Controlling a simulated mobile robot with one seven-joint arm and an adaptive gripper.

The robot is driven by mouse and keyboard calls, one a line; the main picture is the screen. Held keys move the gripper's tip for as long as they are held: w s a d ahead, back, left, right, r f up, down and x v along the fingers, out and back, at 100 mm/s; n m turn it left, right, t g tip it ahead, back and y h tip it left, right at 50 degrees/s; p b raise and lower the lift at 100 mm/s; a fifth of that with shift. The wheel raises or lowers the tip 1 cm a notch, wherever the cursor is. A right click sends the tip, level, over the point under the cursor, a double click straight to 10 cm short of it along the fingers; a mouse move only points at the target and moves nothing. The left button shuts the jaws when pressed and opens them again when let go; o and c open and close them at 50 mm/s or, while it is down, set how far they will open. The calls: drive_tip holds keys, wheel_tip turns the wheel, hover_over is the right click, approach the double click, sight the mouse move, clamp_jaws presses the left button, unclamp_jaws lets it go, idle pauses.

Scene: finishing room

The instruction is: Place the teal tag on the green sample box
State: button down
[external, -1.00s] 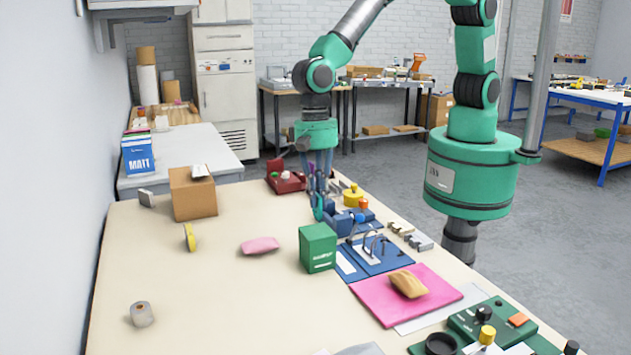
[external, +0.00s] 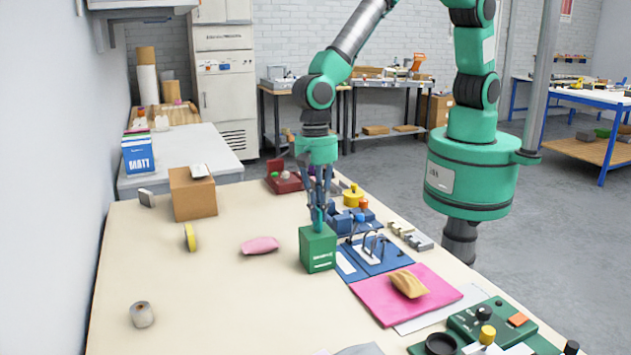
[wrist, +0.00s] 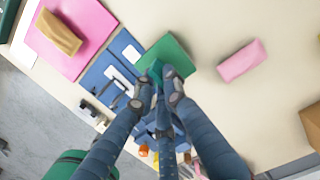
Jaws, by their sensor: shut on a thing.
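The green sample box (external: 318,250) stands upright on the beige bench, with white lettering on its front. It also shows in the wrist view (wrist: 172,48). My gripper (external: 318,208) points straight down over the box's top, with its fingers shut on the teal tag (external: 319,220). The tag hangs upright, its lower end at the top face of the box. I cannot tell whether it touches. In the wrist view the fingertips (wrist: 157,88) hide much of the tag (wrist: 157,70) and part of the box.
A blue board (external: 375,258) with black wire hoops lies right of the box, a pink mat (external: 445,290) with a tan object in front of it. A pink block (external: 260,245) lies left. Blue holders (external: 342,222) stand close behind. The bench's left front is mostly clear.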

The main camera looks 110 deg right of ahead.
drive_tip(key=c, duration=1.8)
unclamp_jaws()
drive_tip(key=shift+f, duration=0.1)
wheel_tip(320, 180, up, 12)
drive_tip(key=d, duration=0.1)
drive_tip(key=shift+d+p, duration=0.2)
drive_tip(key=shift+p, duration=0.1)
